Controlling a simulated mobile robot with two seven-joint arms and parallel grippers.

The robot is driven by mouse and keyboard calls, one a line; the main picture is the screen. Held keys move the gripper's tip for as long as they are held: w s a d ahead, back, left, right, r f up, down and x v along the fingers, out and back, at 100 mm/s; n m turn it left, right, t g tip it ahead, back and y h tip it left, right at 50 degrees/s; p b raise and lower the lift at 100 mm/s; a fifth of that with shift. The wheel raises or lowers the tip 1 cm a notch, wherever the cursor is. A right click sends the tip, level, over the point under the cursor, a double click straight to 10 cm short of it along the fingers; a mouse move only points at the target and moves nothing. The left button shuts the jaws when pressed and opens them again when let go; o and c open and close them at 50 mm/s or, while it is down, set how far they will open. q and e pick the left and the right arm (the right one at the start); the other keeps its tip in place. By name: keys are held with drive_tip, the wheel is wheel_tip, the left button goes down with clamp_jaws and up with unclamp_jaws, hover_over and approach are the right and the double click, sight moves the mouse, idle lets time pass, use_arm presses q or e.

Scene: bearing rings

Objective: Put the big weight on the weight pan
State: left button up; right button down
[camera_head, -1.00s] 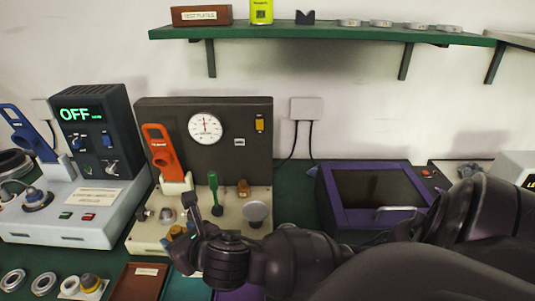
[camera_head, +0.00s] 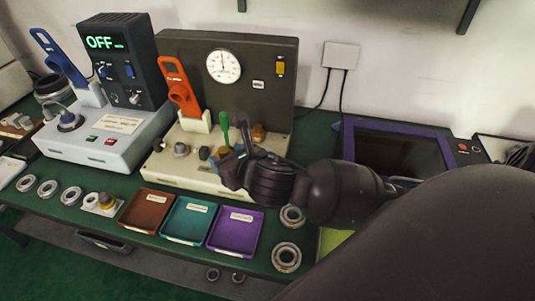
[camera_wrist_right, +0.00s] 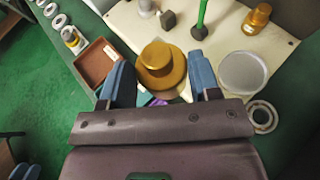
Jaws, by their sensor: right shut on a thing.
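The big weight (camera_wrist_right: 163,66) is a stepped brass cylinder. In the right wrist view it sits between the blue fingertips of my right gripper (camera_wrist_right: 160,74), which is shut on it. The weight pan (camera_wrist_right: 243,73) is a round grey disc on the cream base, to the right of the held weight and apart from it. In the head view my right gripper (camera_head: 233,162) is over the front of the tester's base, by the green lever (camera_head: 224,130). My arm hides the pan there.
A smaller brass weight (camera_wrist_right: 257,18) stands on the base behind the pan. Brown (camera_head: 147,209), teal (camera_head: 186,221) and purple (camera_head: 235,232) trays lie in front. Bearing rings (camera_head: 286,257) lie right of them. The dark gauge panel (camera_head: 265,100) rises behind.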

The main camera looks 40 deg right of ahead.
drive_tip(key=shift+n+y, duration=0.6)
drive_tip(key=shift+y, duration=0.1)
drive_tip(key=r, duration=0.1)
drive_tip(key=w+d+r, duration=0.2)
drive_tip(key=shift+d+r+p, duration=0.1)
drive_tip(key=shift+r+p, duration=0.3)
drive_tip(key=shift+d+r+n+g+y+p, duration=2.3)
drive_tip(key=shift+d+r+n+y, duration=2)
drive_tip(key=shift+d+r, duration=1.65)
use_arm(q)
wheel_tip(320, 180, up, 7)
drive_tip(key=shift+w+d+t, duration=0.25)
drive_tip(key=shift+w+t, duration=0.05)
drive_tip(key=shift+w, duration=0.15)
use_arm(e)
drive_tip(key=shift+w+a+f, duration=0.1)
drive_tip(key=shift+a+f, duration=0.05)
drive_tip(key=shift+f, duration=3)
drive_tip(key=shift+a+f, duration=0.15)
drive_tip(key=shift+f, duration=3.05)
drive_tip(key=shift+w+a+f, duration=0.1)
drive_tip(key=shift+a+f, duration=0.05)
drive_tip(key=shift+f, duration=3)
use_arm(q)
drive_tip(key=shift+w, duration=0.1)
use_arm(e)
drive_tip(key=shift+f, duration=0.2)
